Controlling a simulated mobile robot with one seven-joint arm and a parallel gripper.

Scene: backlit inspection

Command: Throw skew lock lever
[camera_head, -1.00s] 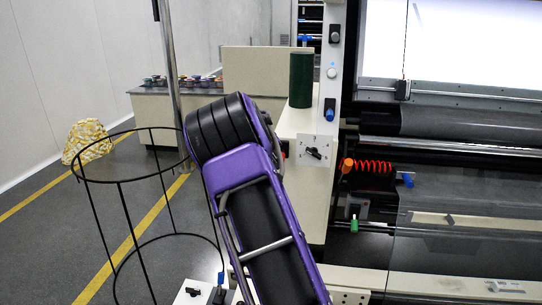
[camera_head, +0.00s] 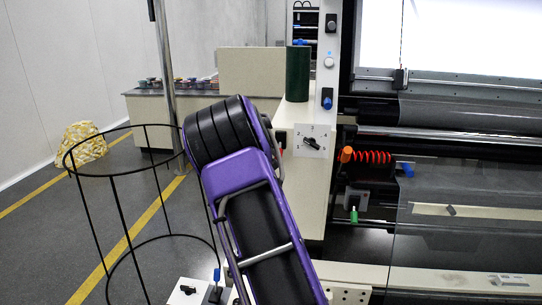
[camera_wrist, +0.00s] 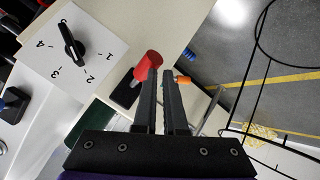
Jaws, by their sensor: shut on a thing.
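In the wrist view, the two black fingers of my gripper (camera_wrist: 161,74) are close together, with a narrow gap. Their tips are at a red cylindrical handle (camera_wrist: 148,64), taken as the skew lock lever, with a dark base (camera_wrist: 125,90) beside it. The gripper is shut on it; the fingers cover part of the handle, so the contact is not clear.
In the head view, a wire hoop stand (camera_head: 117,205) and pole (camera_head: 167,80) stand left of my arm. A red coil (camera_head: 372,157), an orange knob (camera_head: 347,154) and a clear panel (camera_head: 465,235) are right. A green cylinder (camera_head: 297,74) stands behind.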

